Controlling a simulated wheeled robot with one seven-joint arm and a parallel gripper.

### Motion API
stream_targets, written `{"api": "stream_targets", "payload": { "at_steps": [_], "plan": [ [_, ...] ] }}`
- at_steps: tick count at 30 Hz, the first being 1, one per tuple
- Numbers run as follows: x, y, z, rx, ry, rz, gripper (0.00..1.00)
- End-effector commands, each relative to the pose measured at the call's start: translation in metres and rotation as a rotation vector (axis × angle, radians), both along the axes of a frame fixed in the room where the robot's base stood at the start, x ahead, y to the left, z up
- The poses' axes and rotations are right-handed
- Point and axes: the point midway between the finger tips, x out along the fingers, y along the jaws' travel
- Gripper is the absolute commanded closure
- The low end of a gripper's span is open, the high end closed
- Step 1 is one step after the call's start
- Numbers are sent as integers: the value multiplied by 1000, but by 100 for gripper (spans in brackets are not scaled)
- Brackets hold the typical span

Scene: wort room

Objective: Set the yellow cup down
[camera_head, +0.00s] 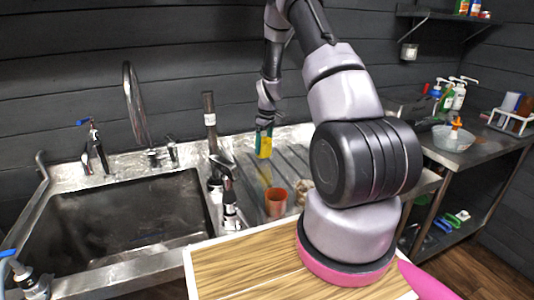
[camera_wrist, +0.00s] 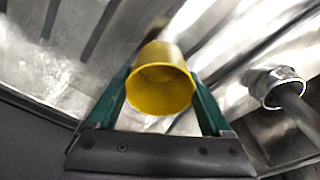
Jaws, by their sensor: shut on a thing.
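The yellow cup (camera_wrist: 160,88) is held between the two green fingers of my gripper (camera_wrist: 158,100) in the wrist view, its open mouth toward the camera. In the head view my gripper (camera_head: 264,133) is shut on the yellow cup (camera_head: 264,148) near the back of the ribbed metal drainboard (camera_head: 248,172). The cup looks upright there. I cannot tell whether its base touches the drainboard or hangs just above it.
An orange-red cup (camera_head: 276,202) stands on the drainboard nearer me, with a pale brown item (camera_head: 304,190) beside it. A metal post (camera_head: 210,122) rises left of my gripper. The sink (camera_head: 120,225) lies further left. A side table (camera_head: 470,150) holds bottles and a bowl.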

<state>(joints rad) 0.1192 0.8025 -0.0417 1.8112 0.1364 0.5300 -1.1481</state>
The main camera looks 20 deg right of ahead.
Motion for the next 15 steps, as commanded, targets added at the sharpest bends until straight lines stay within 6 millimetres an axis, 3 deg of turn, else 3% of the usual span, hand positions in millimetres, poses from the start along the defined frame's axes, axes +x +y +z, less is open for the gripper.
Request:
{"api": "stream_targets", "payload": {
  "at_steps": [7,15],
  "plan": [
    [-1,0,-33,1,3,-1,71],
    [0,0,-34,1,1,-1,71]
  ]
}}
